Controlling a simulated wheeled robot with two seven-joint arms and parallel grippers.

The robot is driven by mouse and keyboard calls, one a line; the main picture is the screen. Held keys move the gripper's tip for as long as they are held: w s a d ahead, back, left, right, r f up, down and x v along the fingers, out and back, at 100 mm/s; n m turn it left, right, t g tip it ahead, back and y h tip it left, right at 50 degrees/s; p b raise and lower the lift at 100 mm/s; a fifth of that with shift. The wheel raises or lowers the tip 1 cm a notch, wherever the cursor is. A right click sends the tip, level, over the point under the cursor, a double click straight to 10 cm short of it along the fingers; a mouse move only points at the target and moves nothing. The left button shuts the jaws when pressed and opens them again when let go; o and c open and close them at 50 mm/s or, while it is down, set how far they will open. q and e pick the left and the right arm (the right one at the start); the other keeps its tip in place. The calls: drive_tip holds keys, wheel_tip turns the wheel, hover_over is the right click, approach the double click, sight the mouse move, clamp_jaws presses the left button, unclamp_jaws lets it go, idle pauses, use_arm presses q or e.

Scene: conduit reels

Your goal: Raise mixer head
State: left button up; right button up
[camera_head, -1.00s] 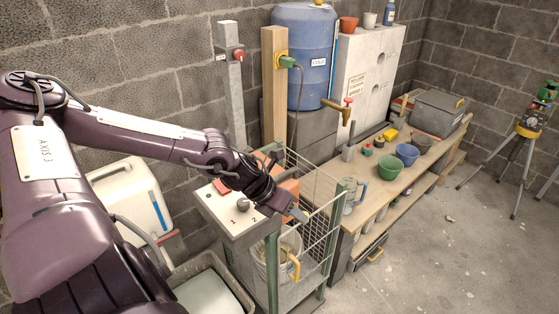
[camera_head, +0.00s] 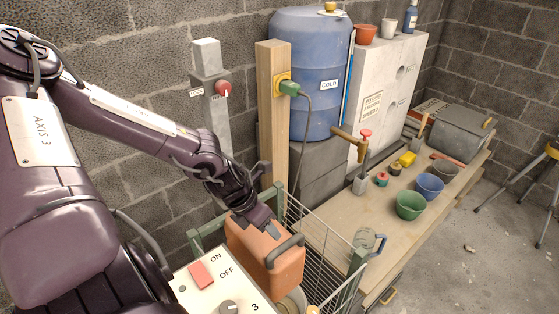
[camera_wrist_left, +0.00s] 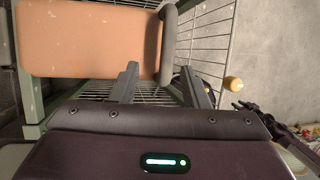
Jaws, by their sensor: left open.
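The orange mixer head (camera_head: 262,258) sits inside a green-framed wire cage, with a dark grey bar handle (camera_head: 285,251) on its near right side. My left gripper (camera_head: 268,229) is open above the top of the head, close to the handle. In the left wrist view the open fingers (camera_wrist_left: 160,84) point toward the head (camera_wrist_left: 90,42) and its handle (camera_wrist_left: 168,42), which lies ahead between their lines. I see no grip on it, and contact cannot be told. A dark jointed part at the right of the wrist view looks like my right gripper (camera_wrist_left: 262,117); its jaws are unclear.
A control panel (camera_head: 203,305) with a red switch and a knob stands in front. A post with a red knob (camera_head: 223,88) and a LOCK label rises behind. The wire cage side (camera_head: 318,240) stands right of the head. The bench (camera_head: 330,218) holds bowls and tools.

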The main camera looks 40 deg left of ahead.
sight(282, 246)
use_arm(q)
drive_tip(key=shift+s+d+f, duration=0.15)
drive_tip(key=shift+d+f, duration=0.2)
drive_tip(key=shift+d, duration=0.15)
drive_tip(key=shift+s+d+f, duration=0.1)
drive_tip(key=shift+d+f, duration=0.2)
drive_tip(key=shift+d, duration=0.2)
drive_tip(key=shift+x, duration=1.2)
drive_tip(key=shift+w+a+f+b, duration=0.1)
drive_tip(key=shift+w+f+b, duration=0.25)
drive_tip(key=shift+f, duration=0.2)
drive_tip(key=shift+w+f+b, duration=0.25)
drive_tip(key=shift+f+b, duration=0.05)
drive_tip(key=shift+f, duration=0.25)
drive_tip(key=shift+w+f, duration=0.15)
drive_tip(key=shift+f, duration=0.15)
drive_tip(key=shift+c, duration=0.7)
clamp_jaws()
use_arm(e)
drive_tip(key=shift+s+d+f, duration=0.9)
drive_tip(key=shift+s+d, duration=0.1)
drive_tip(key=shift+d, duration=0.05)
